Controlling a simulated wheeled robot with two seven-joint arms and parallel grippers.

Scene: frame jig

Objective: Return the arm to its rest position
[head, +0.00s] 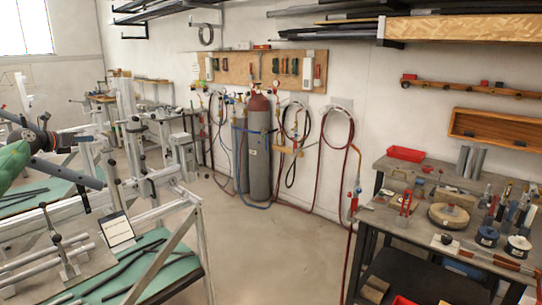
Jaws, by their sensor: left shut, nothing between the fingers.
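My left gripper (62,141) is at the left edge of the head view, beside and in front of the metal frame jig (128,150). It is shut and holds nothing. A green part of my left arm shows just below it at the picture's edge. The jig is built of pale metal uprights, rails and clamps. It stands on a bench with a green top (135,272). A small white sign (117,231) leans at the bench's near part. Dark bars lie on the green top. My right gripper is out of view.
A workbench (385,215) with tools and a red tray (405,153) stands at the right. A grey gas cylinder (259,160) with a red top and hoses stands by the back wall. The concrete floor (265,245) between the benches is clear.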

